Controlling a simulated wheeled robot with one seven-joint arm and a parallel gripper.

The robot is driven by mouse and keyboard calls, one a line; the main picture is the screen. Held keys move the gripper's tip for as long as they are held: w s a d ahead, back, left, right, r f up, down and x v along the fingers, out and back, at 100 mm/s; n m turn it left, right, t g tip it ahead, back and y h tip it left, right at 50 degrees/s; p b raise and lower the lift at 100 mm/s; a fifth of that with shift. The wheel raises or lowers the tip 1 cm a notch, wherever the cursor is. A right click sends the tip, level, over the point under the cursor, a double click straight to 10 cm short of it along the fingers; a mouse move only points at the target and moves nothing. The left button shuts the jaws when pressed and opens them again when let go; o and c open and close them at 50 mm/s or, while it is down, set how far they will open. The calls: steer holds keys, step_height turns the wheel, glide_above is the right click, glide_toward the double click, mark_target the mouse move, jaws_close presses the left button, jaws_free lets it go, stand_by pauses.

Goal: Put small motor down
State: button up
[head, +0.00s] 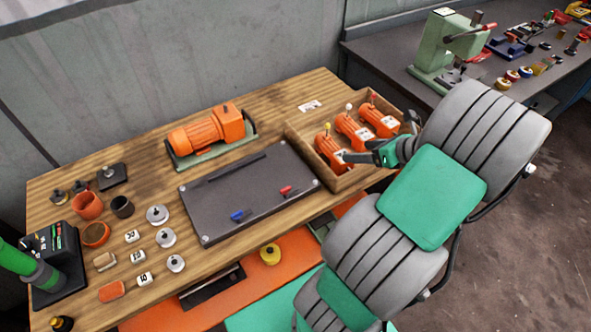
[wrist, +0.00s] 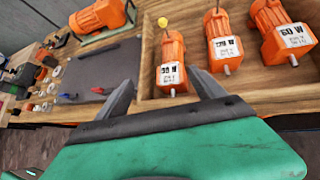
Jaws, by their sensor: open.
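Three small orange motors stand side by side in a wooden box: one with a yellow knob (head: 328,146), one with a white knob (head: 354,129) and one with a red knob (head: 379,117). In the wrist view the yellow-knob motor (wrist: 172,62) lies just beyond the gap between my fingers, its white label facing me. The white-knob motor (wrist: 222,38) and the third motor (wrist: 280,25), labelled 60 W, sit to its right. My gripper (head: 354,158) is open and empty at the box's front side, close to the yellow-knob motor. It also shows in the wrist view (wrist: 164,90).
The box (head: 350,181) stands at the right end of the wooden table (head: 281,94). Left of it is a dark plate (head: 245,190) with blue and red handles. A larger orange motor (head: 205,132) sits behind. Cups and discs crowd the left.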

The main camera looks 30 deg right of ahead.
steer(key=w+a+r+n+g, duration=0.1)
steer(key=w+a+n+g, duration=0.15)
steer(key=a+n, duration=0.55)
steer(key=w+a+r+n+g, duration=0.2)
steer(key=w+a+n, duration=0.1)
steer(key=a+n, duration=0.45)
steer(key=s+a+r+n+g+h, duration=0.1)
steer(key=s+a+n, duration=0.3)
steer(key=a+n, duration=0.4)
steer(key=s+a+r+n+g+h, duration=0.1)
steer(key=s+a+r+n+h, duration=0.1)
steer(key=a+n, duration=0.6)
steer(key=s+r+n, duration=0.1)
steer(key=s+n, duration=0.1)
steer(key=n, duration=0.1)
steer(key=shift+r, duration=0.35)
steer(key=shift+s+n, duration=0.1)
steer(key=shift+n, duration=0.15)
